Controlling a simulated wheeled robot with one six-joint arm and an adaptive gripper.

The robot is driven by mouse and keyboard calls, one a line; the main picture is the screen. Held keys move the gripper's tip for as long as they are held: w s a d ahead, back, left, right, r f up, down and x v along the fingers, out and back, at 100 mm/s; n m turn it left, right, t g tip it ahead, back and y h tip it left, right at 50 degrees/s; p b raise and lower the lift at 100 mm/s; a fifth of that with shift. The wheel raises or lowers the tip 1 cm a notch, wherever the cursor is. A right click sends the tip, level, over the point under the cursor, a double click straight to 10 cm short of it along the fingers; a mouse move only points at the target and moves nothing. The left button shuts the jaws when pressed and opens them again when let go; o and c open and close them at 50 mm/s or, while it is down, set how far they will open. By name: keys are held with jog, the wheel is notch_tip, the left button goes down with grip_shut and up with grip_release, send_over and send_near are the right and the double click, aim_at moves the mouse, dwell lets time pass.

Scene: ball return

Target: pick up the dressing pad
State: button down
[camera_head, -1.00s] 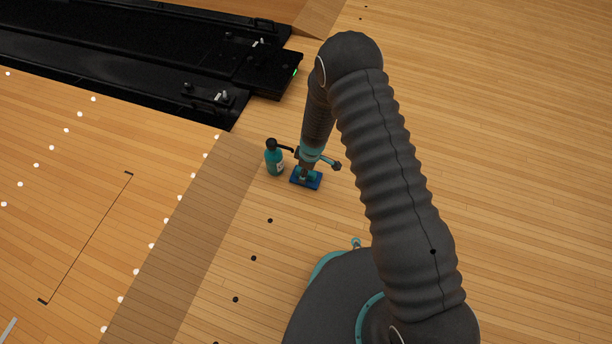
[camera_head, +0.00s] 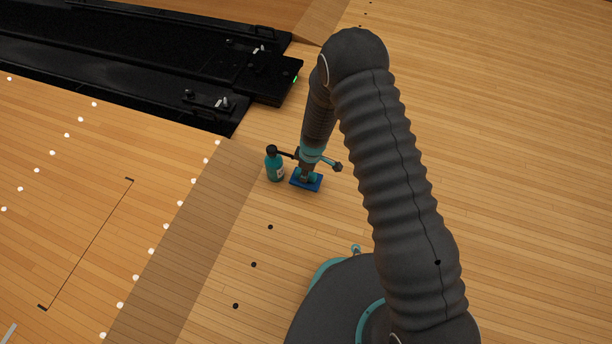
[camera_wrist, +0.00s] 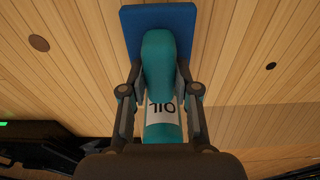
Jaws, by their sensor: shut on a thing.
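The dressing pad is a flat blue slab (camera_head: 297,184) with a teal upper part, next to a teal bottle (camera_head: 274,170) in the head view. My gripper (camera_head: 309,172) is over it and shut on its teal part. In the wrist view my two fingers lie either side of this teal part (camera_wrist: 158,58), and the blue slab (camera_wrist: 183,22) shows at the top. The bottle, labelled OIL (camera_wrist: 162,111), shows upside down behind it. Whether the slab touches the floor is hard to tell.
The bottle stands close to the pad's left side in the head view. The black ball return machinery (camera_head: 270,78) lies at upper left, its green light (camera_head: 296,79) on. The wooden floor (camera_head: 520,150) to the right is clear.

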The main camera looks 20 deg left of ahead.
jog(key=s+d+r+b, duration=0.1)
jog(key=s+d+r, duration=0.1)
jog(key=d+r, duration=0.5)
jog(key=d, duration=0.4)
jog(key=shift+s+d+r, duration=0.2)
jog(key=shift+r, duration=0.2)
